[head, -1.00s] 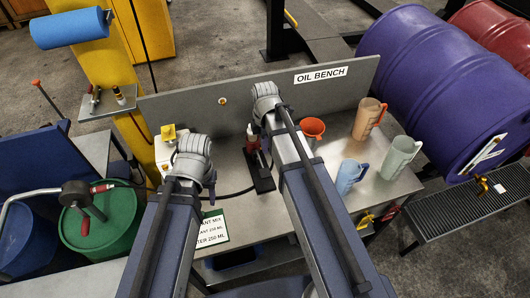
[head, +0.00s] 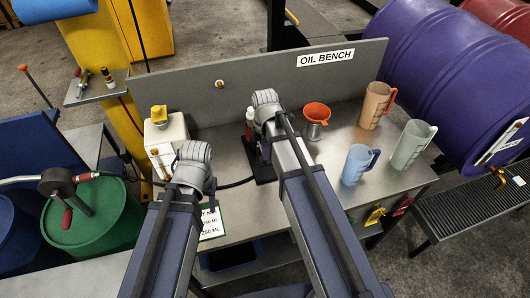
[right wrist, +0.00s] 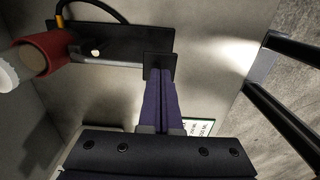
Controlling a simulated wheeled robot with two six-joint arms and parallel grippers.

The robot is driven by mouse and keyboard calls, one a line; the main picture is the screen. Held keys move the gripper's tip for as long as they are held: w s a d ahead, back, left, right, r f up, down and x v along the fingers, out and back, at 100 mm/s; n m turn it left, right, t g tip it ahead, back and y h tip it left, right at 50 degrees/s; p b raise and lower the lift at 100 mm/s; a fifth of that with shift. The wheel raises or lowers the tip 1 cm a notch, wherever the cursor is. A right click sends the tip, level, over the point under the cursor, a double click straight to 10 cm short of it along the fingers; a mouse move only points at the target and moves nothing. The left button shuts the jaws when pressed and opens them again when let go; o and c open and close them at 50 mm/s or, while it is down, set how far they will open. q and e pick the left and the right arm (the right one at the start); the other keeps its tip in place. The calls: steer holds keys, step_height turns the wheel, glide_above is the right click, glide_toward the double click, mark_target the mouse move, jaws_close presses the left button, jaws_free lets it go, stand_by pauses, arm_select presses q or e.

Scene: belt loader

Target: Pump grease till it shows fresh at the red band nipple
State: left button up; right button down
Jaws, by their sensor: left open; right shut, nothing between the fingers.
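A black base plate (head: 262,168) lies on the oil bench, and a dark hose (head: 236,184) runs to it from the left. In the right wrist view the plate (right wrist: 115,42) carries a small pale nub (right wrist: 96,52). A red cylinder with a white end (right wrist: 45,54) is beside it, probably the red bottle (head: 249,124) of the head view. My right gripper (right wrist: 158,66) is shut and empty at the plate's end. My left gripper (head: 200,180) is over the bench's left part, near the sign, its fingertips hidden by its wrist. I cannot make out a red band or any grease.
A cream box with a yellow top (head: 165,140) stands at the back left. An orange funnel (head: 316,113) and several jugs, one blue (head: 358,165), stand to the right. A sign (head: 212,222) is at the front. A green drum with a crank (head: 95,220) is far left.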

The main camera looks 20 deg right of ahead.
mark_target(266, 165)
arm_select(q)
steer(key=shift+f, duration=0.45)
arm_select(e)
steer(key=shift+f, duration=0.45)
arm_select(q)
step_height(266, 165, down, 5)
steer(key=b, duration=0.5)
arm_select(e)
steer(key=shift+t, duration=0.8)
steer(key=f, duration=0.2)
steer(key=s+f, duration=0.1)
steer(key=f, duration=0.1)
steer(key=shift+s+f, duration=0.1)
steer(key=shift+f, duration=0.25)
arm_select(q)
steer(key=shift+f+b, duration=0.35)
steer(key=shift+b, duration=0.1)
arm_select(e)
steer(key=shift+f, duration=0.35)
arm_select(q)
steer(key=shift+s+f, duration=0.1)
steer(key=shift+s, duration=0.05)
arm_select(e)
steer(key=shift+s+f, duration=0.1)
steer(key=shift+s, duration=0.1)
